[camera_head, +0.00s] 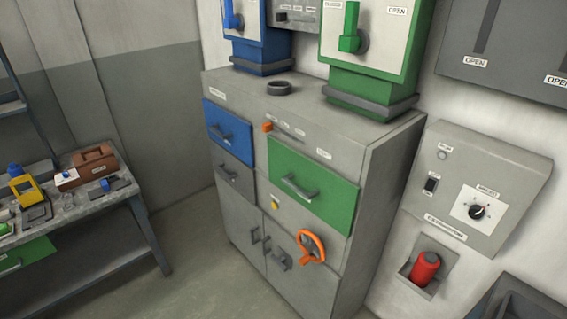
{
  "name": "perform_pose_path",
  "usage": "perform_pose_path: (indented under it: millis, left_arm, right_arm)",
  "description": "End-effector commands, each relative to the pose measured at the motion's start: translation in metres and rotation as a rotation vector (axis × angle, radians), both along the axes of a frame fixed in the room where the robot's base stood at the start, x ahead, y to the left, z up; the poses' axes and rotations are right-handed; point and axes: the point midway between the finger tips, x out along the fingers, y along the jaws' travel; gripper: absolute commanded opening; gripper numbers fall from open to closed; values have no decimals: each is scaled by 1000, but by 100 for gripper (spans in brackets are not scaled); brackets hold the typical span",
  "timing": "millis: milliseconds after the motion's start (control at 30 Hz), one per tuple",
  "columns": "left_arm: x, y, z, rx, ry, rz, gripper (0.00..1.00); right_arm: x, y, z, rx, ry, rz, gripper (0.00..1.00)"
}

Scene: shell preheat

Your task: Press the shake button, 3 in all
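I cannot tell for sure which part is the shake button, as most labels are too small to read. A grey sloped control panel (505,160) on the wall at right carries a small round pale button (442,155), a dark switch (431,185) and a black rotary knob (477,211). Below it, a red cylinder-shaped part (425,268) sits in a grey wall recess. Neither of my grippers is in view.
The grey cabinet (385,185) has a blue drawer (228,131), a green drawer (310,190) and an orange handwheel (310,246). Blue and green units (370,91) stand on top. A cluttered workbench (125,199) is at left. Floor between is clear.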

Motion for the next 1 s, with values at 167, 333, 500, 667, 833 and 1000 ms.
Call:
perform_pose_path:
  millis: [167, 333, 500, 667, 833, 1000]
  left_arm:
    - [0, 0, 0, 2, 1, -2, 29]
    - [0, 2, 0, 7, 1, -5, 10]
    - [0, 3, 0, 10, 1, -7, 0]
    - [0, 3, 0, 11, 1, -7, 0]
    - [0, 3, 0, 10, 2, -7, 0]
    - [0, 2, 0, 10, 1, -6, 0]
  right_arm:
    - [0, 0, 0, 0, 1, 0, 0]
    - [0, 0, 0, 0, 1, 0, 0]
    - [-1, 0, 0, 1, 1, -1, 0]
    - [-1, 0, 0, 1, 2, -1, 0]
    - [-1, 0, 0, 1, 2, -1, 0]
    - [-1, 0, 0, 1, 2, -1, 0]
